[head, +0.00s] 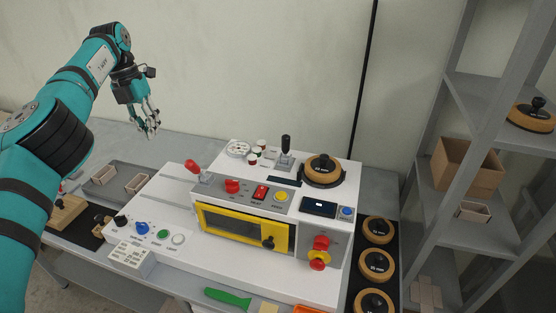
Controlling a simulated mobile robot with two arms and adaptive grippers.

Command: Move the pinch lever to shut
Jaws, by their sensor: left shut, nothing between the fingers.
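The white box former (225,280) stands on the bench. Two levers rise from it: a black-knobbed one (286,145), roughly upright on a grey bracket at the back, and a red-knobbed one (193,168), leaning left at the left end of the upper panel. The labels are too small to tell which is the pinch lever, or its marked position. My left gripper (152,132) is shut and empty, pointing down above the bench's back left. It is apart from both levers, up and left of the red one. My right gripper is out of view.
A yellow-framed window (243,243), buttons and a red knob (318,253) cover the machine's front. Wood-rimmed discs (376,264) lie at right beside a grey shelf (487,160). A green-handled tool (228,298) lies at the front. A grey tray (104,186) holds small boxes at left.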

